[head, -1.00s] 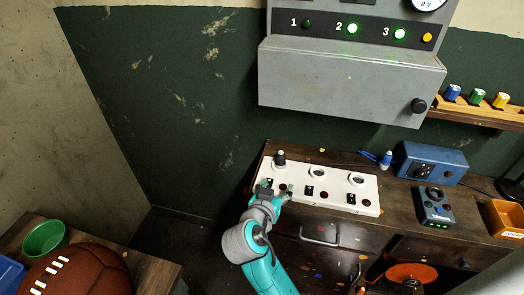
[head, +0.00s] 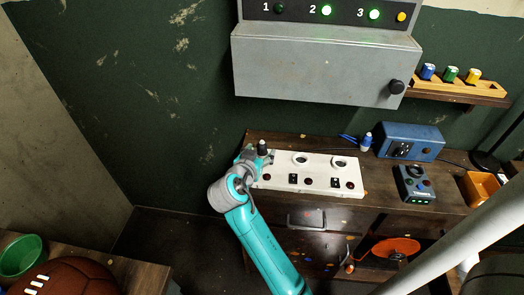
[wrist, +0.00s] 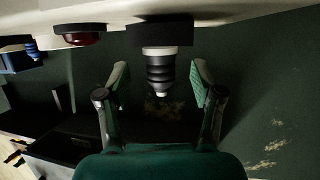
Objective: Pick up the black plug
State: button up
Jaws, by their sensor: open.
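The black plug (head: 263,148) stands upright at the left end of the white socket panel (head: 320,160) on the bench. It has a pale tip. My gripper (head: 257,157) is at the panel's left end, close against the plug in the head view. In the wrist view, which is upside down, the plug (wrist: 161,72) sits between my two open fingers (wrist: 159,80). Dark gaps show on both sides of it, so neither finger touches it. Its base meets the white panel (wrist: 225,10).
Two round sockets (head: 300,160) show on the panel to the right. A blue-and-white plug (head: 367,141), a blue box (head: 410,141) and a dark control box (head: 413,184) stand further right. A grey cabinet (head: 318,65) with lights hangs above. Lamp 1 is dark.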

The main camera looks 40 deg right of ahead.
jog(key=shift+x, duration=1.45)
jog(key=shift+c, duration=0.2)
jog(key=c, duration=1.1)
